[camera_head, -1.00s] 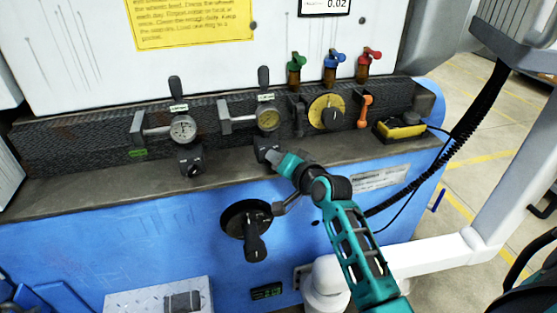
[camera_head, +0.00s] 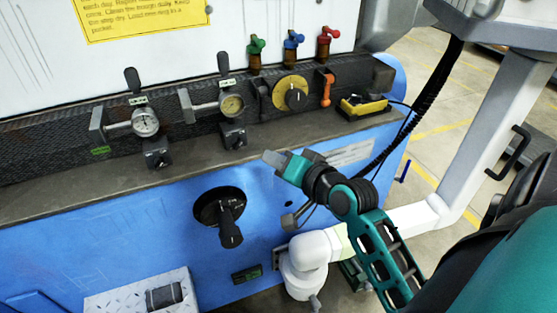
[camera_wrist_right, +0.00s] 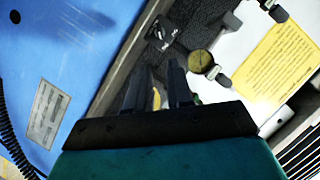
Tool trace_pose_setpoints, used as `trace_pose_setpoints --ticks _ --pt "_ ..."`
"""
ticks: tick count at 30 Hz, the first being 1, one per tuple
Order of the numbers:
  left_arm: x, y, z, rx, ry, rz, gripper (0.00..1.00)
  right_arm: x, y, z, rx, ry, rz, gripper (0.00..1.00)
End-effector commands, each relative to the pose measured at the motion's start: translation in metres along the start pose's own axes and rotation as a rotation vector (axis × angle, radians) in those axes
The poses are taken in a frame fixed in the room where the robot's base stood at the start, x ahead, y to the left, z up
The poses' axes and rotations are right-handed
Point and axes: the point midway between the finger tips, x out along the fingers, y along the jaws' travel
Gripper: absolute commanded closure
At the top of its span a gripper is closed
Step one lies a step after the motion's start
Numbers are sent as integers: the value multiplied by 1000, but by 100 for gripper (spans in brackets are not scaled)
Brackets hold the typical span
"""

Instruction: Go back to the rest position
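My right gripper (camera_head: 272,158) is in front of the grinder's ledge, its dark fingers pointing left over the blue front panel. In the right wrist view, its two dark fingers (camera_wrist_right: 160,85) stand apart with a gap between them. Part of the machine shows through the gap, and nothing is held. My teal right forearm runs down to the lower right of the head view. My left gripper and left arm are out of view.
The blue grinder (camera_head: 120,235) fills the left and middle. Its ledge carries two dial gauges (camera_head: 145,121), a yellow knob (camera_head: 290,93), coloured valves (camera_head: 293,40) and a yellow-black box (camera_head: 362,105). A black crank handle (camera_head: 229,225) sticks out below. A white post (camera_head: 490,120) and black hose stand at right.

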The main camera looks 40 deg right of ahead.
Motion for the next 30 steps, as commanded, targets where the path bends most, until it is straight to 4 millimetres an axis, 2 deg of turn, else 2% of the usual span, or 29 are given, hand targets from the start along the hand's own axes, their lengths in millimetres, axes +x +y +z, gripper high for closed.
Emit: trace_pose_setpoints --ticks 16,19,20,23,26,30 --pt "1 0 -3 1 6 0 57 -1 0 0 -1 1 0 79" --pt "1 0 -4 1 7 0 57 -1 4 7 -25 -11 10 79" --pt "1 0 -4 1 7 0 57 0 7 13 -46 -20 18 79" --pt "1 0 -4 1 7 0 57 0 24 49 -176 -72 54 79" --pt "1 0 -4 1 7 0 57 -6 45 101 -372 -153 82 79" --pt "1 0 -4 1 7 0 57 -26 67 172 -645 -267 69 79"
